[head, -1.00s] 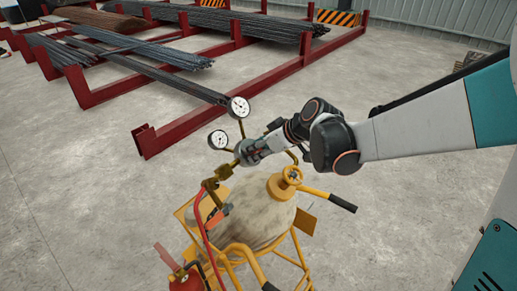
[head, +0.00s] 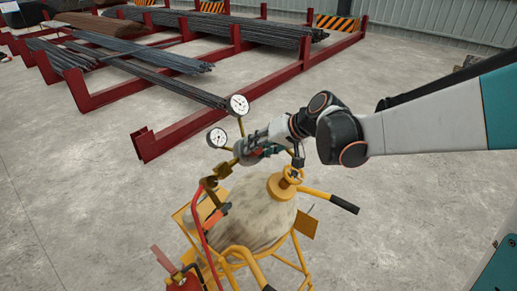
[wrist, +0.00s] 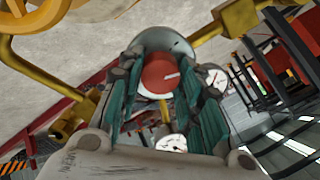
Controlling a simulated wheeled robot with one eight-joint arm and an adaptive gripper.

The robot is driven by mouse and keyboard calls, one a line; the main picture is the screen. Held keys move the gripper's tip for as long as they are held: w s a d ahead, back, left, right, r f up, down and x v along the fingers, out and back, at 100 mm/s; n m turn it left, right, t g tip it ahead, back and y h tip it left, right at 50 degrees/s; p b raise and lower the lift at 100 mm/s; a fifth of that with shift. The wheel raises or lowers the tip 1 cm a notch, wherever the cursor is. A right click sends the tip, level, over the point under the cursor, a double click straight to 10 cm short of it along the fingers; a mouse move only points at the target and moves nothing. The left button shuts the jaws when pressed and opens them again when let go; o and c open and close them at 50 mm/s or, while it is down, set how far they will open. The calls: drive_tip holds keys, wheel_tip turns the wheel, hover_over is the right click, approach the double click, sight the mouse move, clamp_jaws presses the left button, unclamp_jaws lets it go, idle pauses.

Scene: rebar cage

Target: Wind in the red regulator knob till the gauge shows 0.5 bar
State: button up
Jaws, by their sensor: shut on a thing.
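The red regulator knob (wrist: 160,73) shows in the wrist view as a round red face with a short white mark, set in a grey rim. My gripper (wrist: 160,88) has its green-padded fingers on both sides of the knob and is shut on it. In the head view my gripper (head: 249,147) is at the regulator above the cylinder and hides the knob. Two white dial gauges stand beside it, an upper gauge (head: 238,105) and a lower gauge (head: 217,138). Their needles are too small to read.
A pale cylinder (head: 250,215) stands below in a yellow cart (head: 244,256), with a yellow valve handwheel (head: 285,185) close under my arm. A red hose (head: 203,218) hangs at left. Red racks (head: 165,138) with rebar lie behind.

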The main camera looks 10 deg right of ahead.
drive_tip(key=shift+m+b, duration=0.3)
drive_tip(key=shift+m, duration=1.2)
drive_tip(key=o, duration=1.1)
drive_tip(key=shift+d, duration=0.1)
drive_tip(key=v, duration=1.2)
drive_tip(key=shift+f, duration=0.1)
drive_tip(key=s+d+f+n+h+b, duration=0.1)
drive_tip(key=s+f+h+b, duration=0.1)
drive_tip(key=s+f+b, duration=0.3)
drive_tip(key=s+d+f+n+h+b, duration=0.1)
drive_tip(key=s+f+b, duration=0.4)
drive_tip(key=f, duration=0.5)
drive_tip(key=s+d+f+t+h+b, duration=0.1)
drive_tip(key=s+d+f+h+b, duration=0.2)
drive_tip(key=s+f, duration=0.4)
drive_tip(key=shift+s+d+f+n+h+b, duration=0.1)
drive_tip(key=shift+s+n+h+b, duration=0.15)
drive_tip(key=shift+s+b, duration=0.4)
drive_tip(key=shift+s+d+f+n+h+b, duration=0.15)
drive_tip(key=shift+s+h+b, duration=0.25)
drive_tip(key=shift+b, duration=0.3)
